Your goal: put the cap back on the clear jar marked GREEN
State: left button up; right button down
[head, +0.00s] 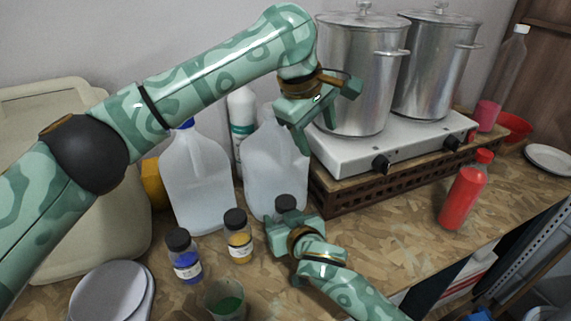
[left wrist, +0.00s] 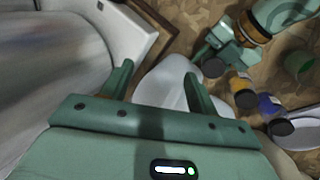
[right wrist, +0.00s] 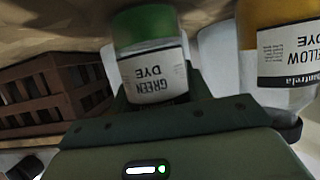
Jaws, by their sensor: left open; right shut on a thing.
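The clear jar marked GREEN (right wrist: 153,75) shows upside down in the right wrist view, with green powder at its base end. My right gripper (head: 292,224) is shut on this jar and hides most of it in the head view. A dark cap (head: 286,203) shows at the jar's top, and also in the left wrist view (left wrist: 213,68). I cannot tell how firmly it is seated. My left gripper (head: 319,142) is open and empty, above and apart from the cap, in front of the hot plate; its fingers (left wrist: 157,72) show a white jug beyond them.
Capped yellow (head: 239,240) and blue (head: 184,262) dye jars stand left of my right gripper. A cup of green powder (head: 226,300) and a scale (head: 112,293) are in front. Jugs (head: 198,180) and a hot plate (head: 400,150) stand behind. A red bottle (head: 463,197) is at right.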

aim_at(285, 201)
pick_arm(q)
jog(key=s+a+f+g+y, duration=0.1)
jog(key=a, duration=0.1)
jog(key=s+a+f+g+y, duration=0.1)
jog(key=f, duration=0.1)
jog(key=s+a+f+y, duration=0.1)
jog(key=a+f, duration=0.1)
jog(key=shift+s+a+f+g, duration=0.15)
jog(key=shift+s+a+g, duration=0.15)
jog(key=shift+a+g, duration=0.1)
jog(key=shift+f, duration=0.1)
jog(key=shift+f, duration=3.9)
jog(key=c, duration=1)
jog(key=m, duration=0.4)
jog(key=shift+m, duration=0.3)
jog(key=m, duration=0.4)
jog(key=shift+m, duration=0.4)
